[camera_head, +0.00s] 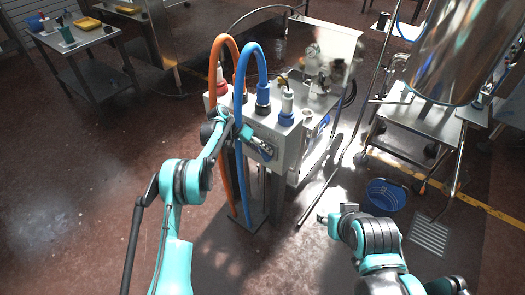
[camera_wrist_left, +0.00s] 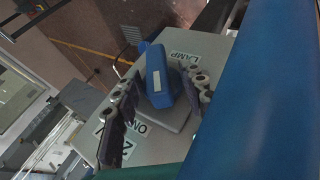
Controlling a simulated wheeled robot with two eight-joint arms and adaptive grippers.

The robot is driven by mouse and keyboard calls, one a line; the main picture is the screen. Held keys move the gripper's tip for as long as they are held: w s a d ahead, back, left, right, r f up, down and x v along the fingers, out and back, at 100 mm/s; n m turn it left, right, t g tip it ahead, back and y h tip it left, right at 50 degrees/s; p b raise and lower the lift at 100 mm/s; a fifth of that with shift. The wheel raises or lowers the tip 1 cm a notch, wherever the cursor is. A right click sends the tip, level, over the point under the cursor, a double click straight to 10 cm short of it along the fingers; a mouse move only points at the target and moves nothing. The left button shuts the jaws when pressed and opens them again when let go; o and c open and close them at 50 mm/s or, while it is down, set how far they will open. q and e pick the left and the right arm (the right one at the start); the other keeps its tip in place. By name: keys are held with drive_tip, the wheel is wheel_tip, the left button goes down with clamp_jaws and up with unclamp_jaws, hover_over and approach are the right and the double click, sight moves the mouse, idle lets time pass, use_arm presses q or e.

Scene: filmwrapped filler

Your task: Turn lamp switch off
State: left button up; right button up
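A blue rotary lamp switch (camera_wrist_left: 157,72) with a pale mark stands on a grey panel in the left wrist view. The panel carries the words LAMP and ON. My left gripper (camera_wrist_left: 163,88) has its dark fingers spread, one on each side of the switch, with gaps visible. In the head view my left gripper (camera_head: 262,150) is at the front of the grey machine (camera_head: 290,140), and the switch is hard to make out there. My right gripper (camera_head: 328,214) is low, right of the machine and away from it; its fingers are too small to judge.
An orange hose (camera_head: 213,75) and a blue hose (camera_head: 240,75) arch over the machine close to my left gripper. A large steel tank (camera_head: 450,50) on a cart stands at the right, with a blue basket (camera_head: 385,195) on the floor. The floor at left is clear.

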use_arm(q)
drive_tip(key=v, duration=1.2)
drive_tip(key=shift+s, duration=0.1)
